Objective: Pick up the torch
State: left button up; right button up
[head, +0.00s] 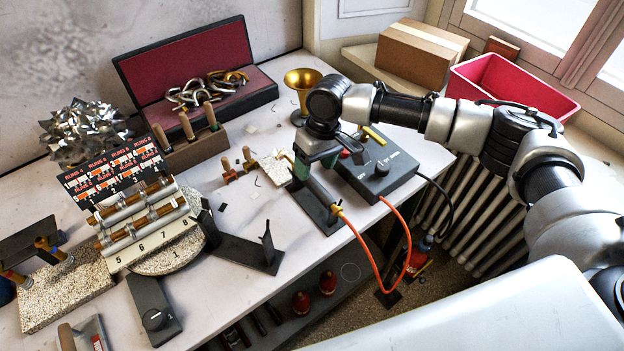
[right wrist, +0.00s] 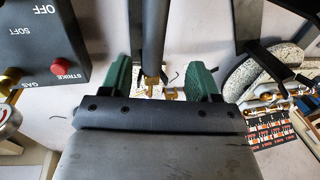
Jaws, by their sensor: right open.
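The torch (head: 319,191) is a dark cylinder with brass fittings and an orange hose at its near end. It lies over a dark stand plate (head: 327,217) near the front edge of the bench. My right gripper (head: 313,168) is open at the torch's far end, its green fingers low over the bench. In the right wrist view, the torch (right wrist: 153,42) runs between the open fingers (right wrist: 162,82), nearer the left one. I cannot tell whether either finger touches it. My left gripper is out of view.
A control box (head: 378,170) with a knob stands just right of the torch. The orange hose (head: 375,262) hangs off the bench edge. A dark bracket (head: 245,250) and a roller fixture (head: 145,222) are to the left.

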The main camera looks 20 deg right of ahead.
aim_at(314, 180)
jog(key=shift+a+f, duration=0.15)
jog(key=shift+f, duration=1.1)
notch_tip(314, 180, down, 4)
jog(key=shift+r+p, duration=0.2)
jog(key=shift+p, duration=0.6)
jog(key=shift+a+f, duration=0.15)
jog(key=shift+f, duration=0.45)
jog(key=c, duration=0.6)
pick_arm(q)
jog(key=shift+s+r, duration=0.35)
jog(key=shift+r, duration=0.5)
pick_arm(e)
jog(key=c, duration=0.4)
jog(key=shift+r, duration=0.15)
